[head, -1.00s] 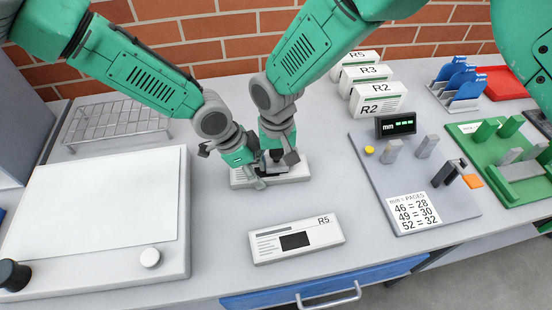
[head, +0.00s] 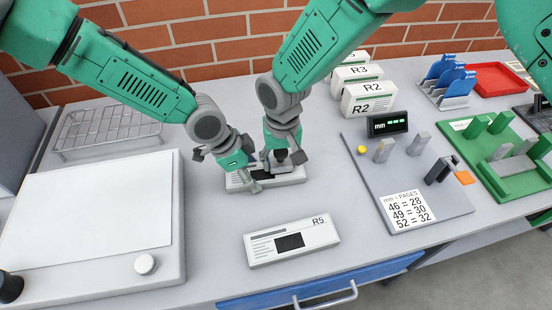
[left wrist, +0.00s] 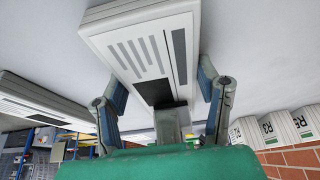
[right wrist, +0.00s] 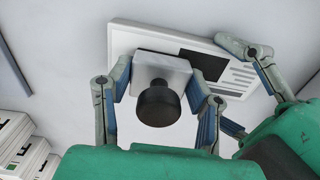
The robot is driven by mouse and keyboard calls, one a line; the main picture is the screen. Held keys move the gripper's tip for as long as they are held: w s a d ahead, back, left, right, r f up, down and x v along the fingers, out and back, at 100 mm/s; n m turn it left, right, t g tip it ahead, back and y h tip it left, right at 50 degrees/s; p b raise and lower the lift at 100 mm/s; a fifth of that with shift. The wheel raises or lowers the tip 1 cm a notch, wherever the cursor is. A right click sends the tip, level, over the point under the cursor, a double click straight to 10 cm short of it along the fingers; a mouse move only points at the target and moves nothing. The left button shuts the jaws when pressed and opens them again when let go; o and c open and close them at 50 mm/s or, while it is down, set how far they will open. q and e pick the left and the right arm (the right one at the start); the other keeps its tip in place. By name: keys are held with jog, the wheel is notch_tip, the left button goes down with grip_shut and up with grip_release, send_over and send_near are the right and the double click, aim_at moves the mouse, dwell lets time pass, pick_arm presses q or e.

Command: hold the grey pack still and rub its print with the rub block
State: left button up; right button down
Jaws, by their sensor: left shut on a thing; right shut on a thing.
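The grey pack (head: 290,177) lies flat on the bench at the back middle. Its dark square and printed lines show in the left wrist view (left wrist: 140,55) and right wrist view (right wrist: 240,77). My left gripper (head: 250,178) is shut across the pack's long sides, one finger on each side. My right gripper (head: 281,160) is shut on the rub block (right wrist: 160,70), a light grey block with a black round knob. The block is over the pack's printed face, beside the dark square. Its underside is hidden, so contact is not visible.
A second pack marked R5 (head: 291,241) lies in front. A white board (head: 90,220) with a knob is at left, a wire rack (head: 108,130) behind it. Packs marked R2 and R3 (head: 368,98) stand at back right. A grey gauge plate (head: 400,180) is at right.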

jog(key=shift+w+d, duration=0.1)
jog(key=shift+d, duration=0.3)
jog(key=shift+d, duration=0.1)
jog(key=shift+w+d, duration=0.1)
jog(key=shift+d, duration=0.5)
jog(key=shift+r, duration=3.45)
jog(key=shift+f, duration=0.1)
jog(key=shift+a+f, duration=0.15)
jog(key=shift+f, duration=0.85)
jog(key=shift+a+f, duration=0.2)
jog(key=shift+f, duration=0.85)
jog(key=shift+a+f, duration=0.15)
jog(key=shift+f, duration=0.85)
jog(key=shift+f, duration=0.4)
jog(key=shift+a, duration=0.1)
